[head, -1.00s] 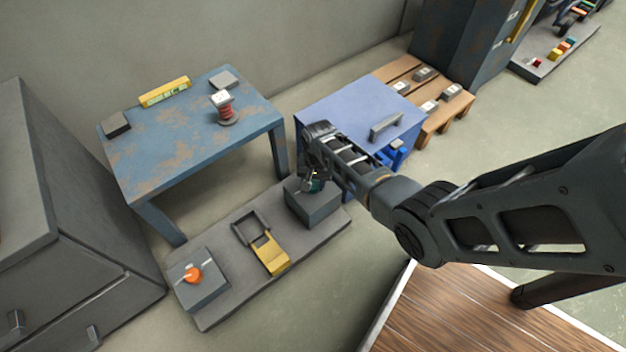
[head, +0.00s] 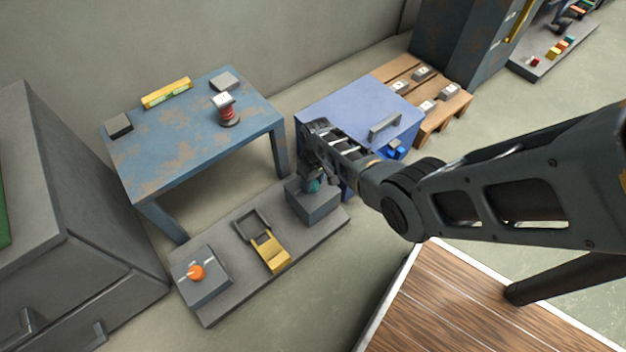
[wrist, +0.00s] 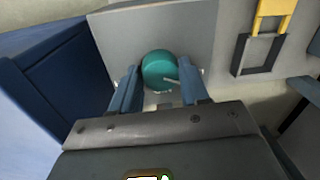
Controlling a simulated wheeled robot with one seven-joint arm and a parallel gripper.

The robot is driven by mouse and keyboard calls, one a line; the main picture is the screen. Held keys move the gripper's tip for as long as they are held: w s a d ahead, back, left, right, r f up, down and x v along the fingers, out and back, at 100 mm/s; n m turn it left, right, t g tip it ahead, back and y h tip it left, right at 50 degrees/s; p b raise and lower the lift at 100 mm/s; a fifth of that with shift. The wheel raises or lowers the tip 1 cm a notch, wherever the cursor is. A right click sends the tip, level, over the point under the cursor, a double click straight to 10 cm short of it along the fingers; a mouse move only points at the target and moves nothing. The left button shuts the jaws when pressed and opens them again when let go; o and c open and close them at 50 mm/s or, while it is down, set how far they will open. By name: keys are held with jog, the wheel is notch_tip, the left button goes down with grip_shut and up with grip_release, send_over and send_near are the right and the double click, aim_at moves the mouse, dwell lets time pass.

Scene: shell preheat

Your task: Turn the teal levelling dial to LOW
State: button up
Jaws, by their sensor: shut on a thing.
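The teal levelling dial (wrist: 158,68) sits on the face of a grey box (head: 316,207) at the far right end of a grey base plate. In the wrist view the dial is round, with a pale pointer line toward the lower right and a small white label below it, too small to read. My gripper (wrist: 161,88) is shut on the dial, one blue finger on each side. In the head view only a bit of teal shows under my gripper (head: 314,184); my arm hides part of it.
The same plate carries a yellow-handled lever (head: 270,253) and a box with an orange knob (head: 196,272). A blue cabinet (head: 345,103) stands close behind the dial box. A worn blue table (head: 180,150) stands behind the plate. Brown planked surface (head: 450,300) lies at front right.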

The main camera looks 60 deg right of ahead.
aim_at(314, 182)
jog(key=shift+n, duration=0.6)
jog(key=o, duration=1)
jog(key=shift+o, duration=0.2)
jog(key=r+p, duration=0.1)
jog(key=r, duration=0.1)
jog(key=r+p, duration=0.2)
jog(key=r, duration=0.1)
jog(key=r+p, duration=0.1)
jog(key=r, duration=0.1)
jog(key=shift+d+r+p, duration=0.25)
jog(key=shift+r+p, duration=0.1)
jog(key=shift+r, duration=0.05)
